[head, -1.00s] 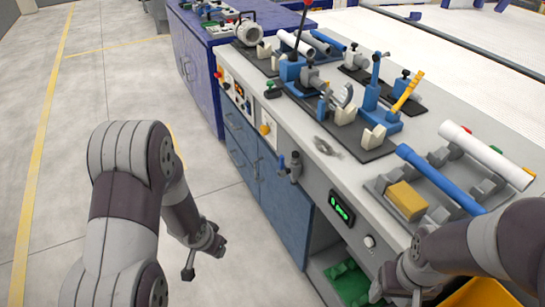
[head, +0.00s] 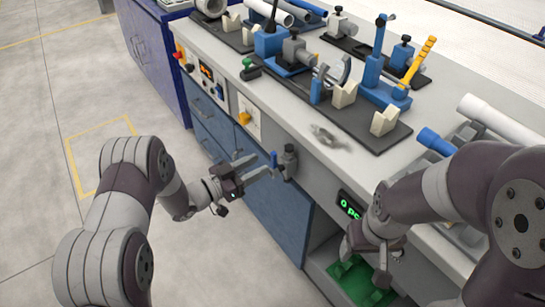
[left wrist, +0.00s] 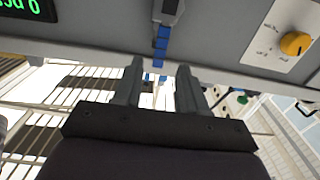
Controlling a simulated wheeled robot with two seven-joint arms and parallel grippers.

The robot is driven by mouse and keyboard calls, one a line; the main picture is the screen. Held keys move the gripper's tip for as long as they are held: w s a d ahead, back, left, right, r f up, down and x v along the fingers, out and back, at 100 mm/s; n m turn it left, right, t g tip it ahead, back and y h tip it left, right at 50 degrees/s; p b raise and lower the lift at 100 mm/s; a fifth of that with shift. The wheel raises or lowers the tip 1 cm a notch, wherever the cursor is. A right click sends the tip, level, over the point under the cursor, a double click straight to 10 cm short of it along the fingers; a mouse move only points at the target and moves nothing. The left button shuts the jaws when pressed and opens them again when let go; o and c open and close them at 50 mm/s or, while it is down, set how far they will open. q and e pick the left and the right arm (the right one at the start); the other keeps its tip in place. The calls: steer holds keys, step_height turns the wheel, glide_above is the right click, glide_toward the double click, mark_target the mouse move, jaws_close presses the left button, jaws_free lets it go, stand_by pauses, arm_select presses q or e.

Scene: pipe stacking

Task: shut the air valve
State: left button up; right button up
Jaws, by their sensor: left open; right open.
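My right gripper (head: 364,264) is open, low before the bench front.
A green digital display (head: 350,205) reading 0 sits right of the valve. A yellow knob (head: 244,118) is to its left. Pipes and blue clamps (head: 375,75) stand on the bench top. A green tray (head: 350,280) lies on the lower shelf. The floor at left is clear.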

mark_target(272, 158)
arm_select(q)
steer(key=x, duration=0.6)
steer(key=shift+w+d+b, duration=0.1)
steer(key=shift+d+b, duration=0.05)
steer(key=shift+b, duration=0.2)
jaws_close()
arm_select(e)
steer(key=shift+s+f, duration=0.1)
steer(key=shift+f, duration=0.45)
